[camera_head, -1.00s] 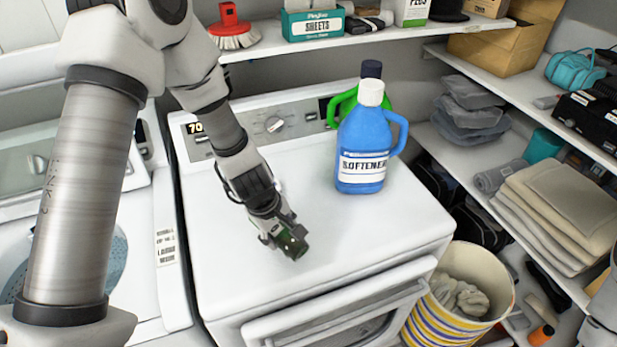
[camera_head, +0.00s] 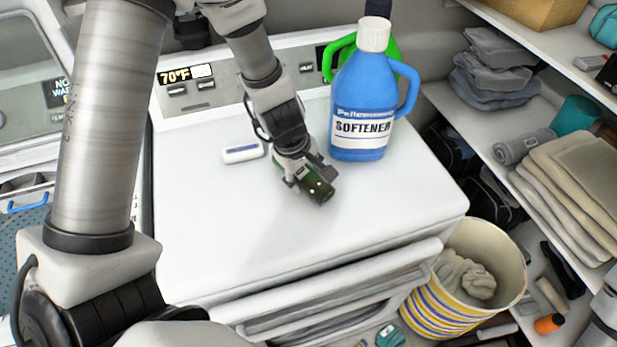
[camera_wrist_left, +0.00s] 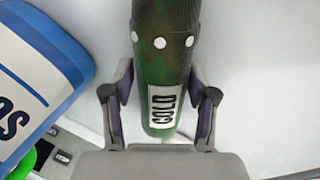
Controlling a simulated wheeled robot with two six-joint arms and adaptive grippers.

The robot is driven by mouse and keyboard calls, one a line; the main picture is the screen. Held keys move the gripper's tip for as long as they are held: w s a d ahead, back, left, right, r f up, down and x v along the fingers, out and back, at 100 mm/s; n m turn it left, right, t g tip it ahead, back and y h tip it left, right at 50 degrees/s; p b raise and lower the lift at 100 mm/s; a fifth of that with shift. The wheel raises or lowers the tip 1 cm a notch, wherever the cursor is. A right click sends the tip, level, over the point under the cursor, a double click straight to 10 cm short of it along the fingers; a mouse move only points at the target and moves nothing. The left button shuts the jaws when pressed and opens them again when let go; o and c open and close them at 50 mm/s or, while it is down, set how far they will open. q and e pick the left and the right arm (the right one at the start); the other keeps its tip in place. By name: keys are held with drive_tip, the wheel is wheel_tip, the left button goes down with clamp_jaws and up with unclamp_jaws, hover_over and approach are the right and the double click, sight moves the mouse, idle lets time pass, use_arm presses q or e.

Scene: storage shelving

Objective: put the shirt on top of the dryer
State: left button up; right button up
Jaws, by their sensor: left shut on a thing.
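The white dryer (camera_head: 240,240) fills the middle of the head view, its flat top facing me. My left gripper (camera_head: 312,182) is shut on a dark green cylinder labelled GOLD (camera_head: 322,192), low over the dryer top. In the left wrist view the green cylinder (camera_wrist_left: 163,80) sits between the two fingers, with white dots on it. Grey cloth (camera_head: 466,277) lies in the striped basket (camera_head: 435,312); I cannot tell whether it is the shirt. My right gripper is not in view.
A blue softener jug (camera_head: 365,95) stands on the dryer right of my gripper, with a green-handled bottle behind it. A small white-and-blue item (camera_head: 243,150) lies to the left. Folded cloths (camera_head: 570,180) lie on the right shelf. The dryer's front-left top is clear.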

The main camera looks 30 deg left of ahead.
use_arm(q)
drive_tip(key=shift+w+a+f, duration=0.1)
drive_tip(key=shift+w+a, duration=0.1)
drive_tip(key=shift+w, duration=0.15)
drive_tip(key=shift+f, duration=0.15)
drive_tip(key=o, duration=1.3)
drive_tip(key=shift+s+d+r, duration=0.15)
drive_tip(key=shift+s+r, duration=0.05)
drive_tip(key=shift+s, duration=0.05)
drive_tip(key=shift+w+f, duration=0.1)
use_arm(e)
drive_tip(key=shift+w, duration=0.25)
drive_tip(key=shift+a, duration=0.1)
use_arm(q)
drive_tip(key=p+v, duration=1.1)
drive_tip(key=v, duration=0.1)
drive_tip(key=shift+r, duration=0.2)
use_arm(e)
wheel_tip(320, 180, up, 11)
